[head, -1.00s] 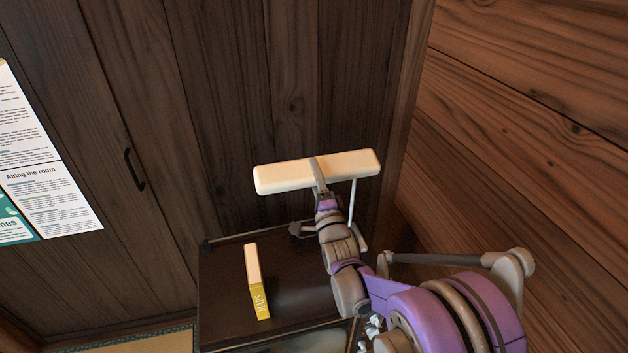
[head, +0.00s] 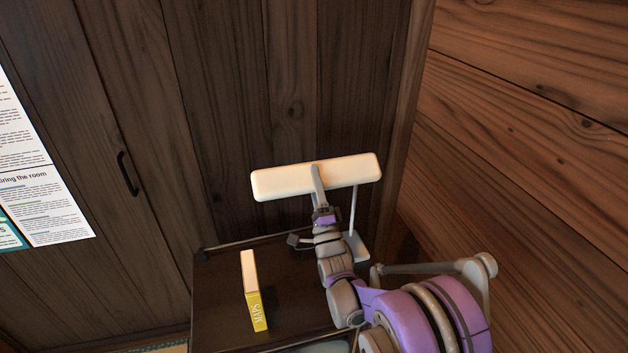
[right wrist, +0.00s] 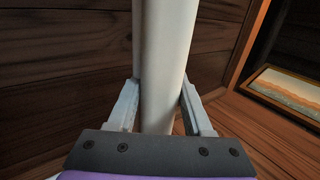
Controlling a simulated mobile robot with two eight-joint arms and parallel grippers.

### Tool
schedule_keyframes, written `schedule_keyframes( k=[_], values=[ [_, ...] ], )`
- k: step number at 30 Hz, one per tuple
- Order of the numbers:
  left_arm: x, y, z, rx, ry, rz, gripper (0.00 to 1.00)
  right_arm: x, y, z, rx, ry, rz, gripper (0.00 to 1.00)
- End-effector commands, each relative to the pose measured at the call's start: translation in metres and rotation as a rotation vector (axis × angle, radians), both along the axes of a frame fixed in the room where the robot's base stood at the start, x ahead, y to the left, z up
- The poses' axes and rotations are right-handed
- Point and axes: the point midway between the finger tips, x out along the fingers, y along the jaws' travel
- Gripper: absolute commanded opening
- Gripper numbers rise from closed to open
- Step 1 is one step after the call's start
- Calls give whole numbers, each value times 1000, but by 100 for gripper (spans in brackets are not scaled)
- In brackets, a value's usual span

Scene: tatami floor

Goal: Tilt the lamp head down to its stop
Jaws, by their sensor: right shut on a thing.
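The lamp has a long cream bar-shaped head (head: 275,183), a thin pale post (head: 353,210) and a small flat base (head: 357,248) on the dark cabinet. The head lies across the post's top, slightly higher at its right end. My right gripper (head: 316,178) is shut on the lamp head near its middle, with a finger across the front face. In the right wrist view the pale bar (right wrist: 165,60) runs between the two fingers (right wrist: 160,100). The head's joint with the post is hidden. My left gripper is not in view.
A yellow-spined book (head: 256,310) stands on the dark cabinet top (head: 215,290), left of my right arm. A dark plank wall is close behind the lamp, and a brown wooden wall (head: 530,150) is at right. A framed picture (right wrist: 292,92) shows in the right wrist view.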

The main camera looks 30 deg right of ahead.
Motion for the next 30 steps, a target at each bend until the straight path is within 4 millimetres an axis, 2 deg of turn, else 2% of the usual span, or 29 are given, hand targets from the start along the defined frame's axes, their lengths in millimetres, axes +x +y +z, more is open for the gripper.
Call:
schedule_keyframes(
  k=[2, 3, 7, 16, 19, 30],
  values=[
    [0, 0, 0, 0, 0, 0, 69, 0, 1, 0, -2, -2, 0, 0],
    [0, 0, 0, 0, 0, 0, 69, 0, 1, 0, -2, -2, 0, 57],
    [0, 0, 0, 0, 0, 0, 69, 0, 0, 0, -2, -1, 0, 80],
    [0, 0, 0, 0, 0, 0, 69, -1, 0, -1, 0, 0, 0, 80],
    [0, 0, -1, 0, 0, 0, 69, -7, 2, -6, 0, 0, 0, 80],
    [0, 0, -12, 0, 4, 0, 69, -62, 15, -47, -1, 0, 1, 80]
  ],
)
